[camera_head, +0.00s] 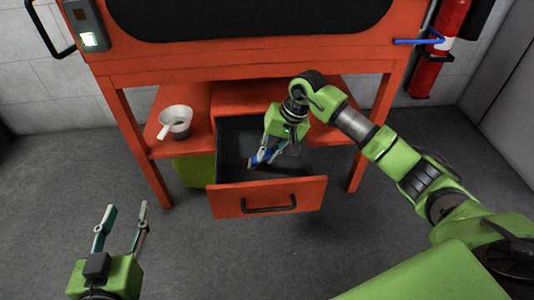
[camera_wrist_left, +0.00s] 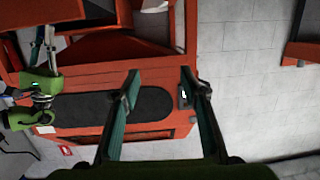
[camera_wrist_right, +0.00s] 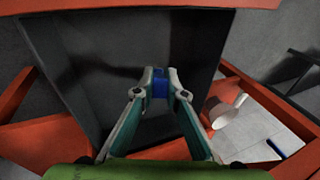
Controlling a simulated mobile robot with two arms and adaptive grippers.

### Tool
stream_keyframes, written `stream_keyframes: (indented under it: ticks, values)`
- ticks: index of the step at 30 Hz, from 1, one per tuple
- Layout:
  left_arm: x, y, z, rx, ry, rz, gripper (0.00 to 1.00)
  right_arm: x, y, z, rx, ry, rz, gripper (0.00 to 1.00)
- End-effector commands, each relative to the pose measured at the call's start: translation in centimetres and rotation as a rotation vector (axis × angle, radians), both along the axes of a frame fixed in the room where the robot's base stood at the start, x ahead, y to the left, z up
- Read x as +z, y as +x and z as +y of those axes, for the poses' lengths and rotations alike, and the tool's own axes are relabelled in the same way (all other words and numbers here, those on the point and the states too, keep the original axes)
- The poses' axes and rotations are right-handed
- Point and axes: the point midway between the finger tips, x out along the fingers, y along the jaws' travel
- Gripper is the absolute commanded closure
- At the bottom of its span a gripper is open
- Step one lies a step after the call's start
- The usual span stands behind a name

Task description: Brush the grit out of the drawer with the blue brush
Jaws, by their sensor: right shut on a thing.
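The orange-fronted drawer (camera_head: 231,206) is pulled open under the orange cabinet, with a dark inside. My right gripper (camera_head: 262,158) reaches down into the drawer. In the right wrist view my right gripper (camera_wrist_right: 158,80) is shut on the blue brush (camera_wrist_right: 160,88); the brush also shows in the head view (camera_head: 259,157), low inside the drawer. I cannot tell whether its bristles touch the floor. No grit can be made out on the dark drawer floor. My left gripper (camera_head: 125,212) is open and empty, away from the drawer at the lower left; its fingers show in the left wrist view (camera_wrist_left: 160,85).
A white handled scoop or cup (camera_head: 175,121) stands on the orange shelf (camera_head: 190,96) left of the drawer. A green box (camera_head: 192,170) sits below the shelf. A red fire extinguisher (camera_head: 426,70) hangs on the right wall. The floor before the drawer is clear.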

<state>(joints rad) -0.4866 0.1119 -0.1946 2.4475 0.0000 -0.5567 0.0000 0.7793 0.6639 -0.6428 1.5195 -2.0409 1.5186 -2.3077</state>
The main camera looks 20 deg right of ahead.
Motion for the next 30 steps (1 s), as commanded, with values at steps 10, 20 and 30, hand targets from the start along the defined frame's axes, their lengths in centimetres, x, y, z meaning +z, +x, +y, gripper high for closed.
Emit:
stream_keyframes:
  ticks: [10, 20, 30]
  values:
    - [0.7, 0.2, -0.2, -0.002, -0.008, -0.031, 0.60, -0.1, 0.0, 0.0, 0.000, 0.000, -0.001, 1.00]
    - [1.1, 0.3, -0.3, -0.004, -0.015, -0.056, 0.60, -0.3, -0.1, -0.4, -0.001, 0.000, -0.001, 1.00]
    - [4.4, 0.8, -0.8, -0.014, -0.052, -0.205, 0.60, -0.3, -0.7, -2.6, -0.001, -0.002, 0.000, 1.00]
